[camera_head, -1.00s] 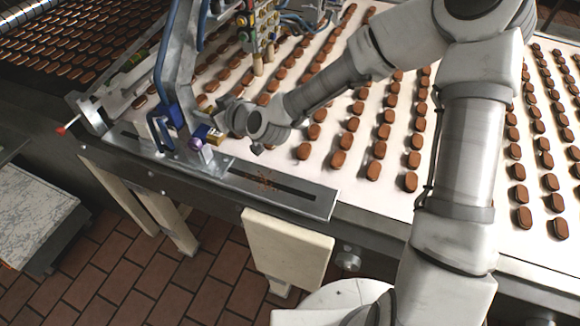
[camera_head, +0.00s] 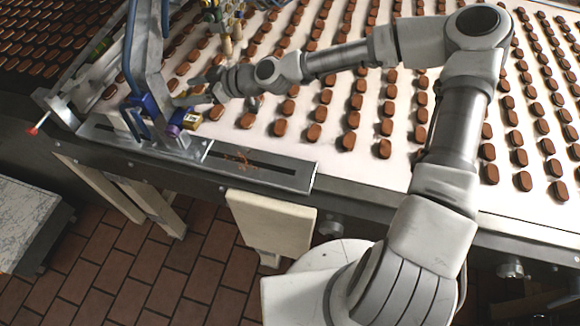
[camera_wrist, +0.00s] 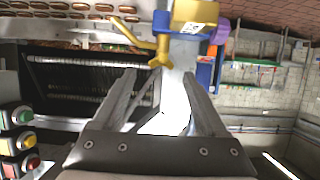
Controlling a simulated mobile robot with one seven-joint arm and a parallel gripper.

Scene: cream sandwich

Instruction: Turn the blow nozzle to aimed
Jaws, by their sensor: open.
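A brass block with a pale label (camera_head: 192,120) sits on the rail at the near belt edge, beside a purple knob (camera_head: 178,117) and a blue bracket (camera_head: 150,104). In the wrist view the brass block (camera_wrist: 194,12) is at the top, with a thin brass forked piece (camera_wrist: 160,50) left of it. I cannot tell which brass part is the nozzle's tip or where it points. My gripper (camera_head: 184,92) is open, just beyond the block in the head view. In the wrist view its two fingers (camera_wrist: 161,84) are apart, with the forked piece ahead between their tips and nothing held.
A white belt (camera_head: 330,125) carries rows of brown sweets below my arm. A metal upright with a blue hose (camera_head: 130,50) stands left of my gripper. A slotted plate (camera_head: 260,165) lies along the belt edge. Push buttons (camera_wrist: 20,142) show at the wrist view's left.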

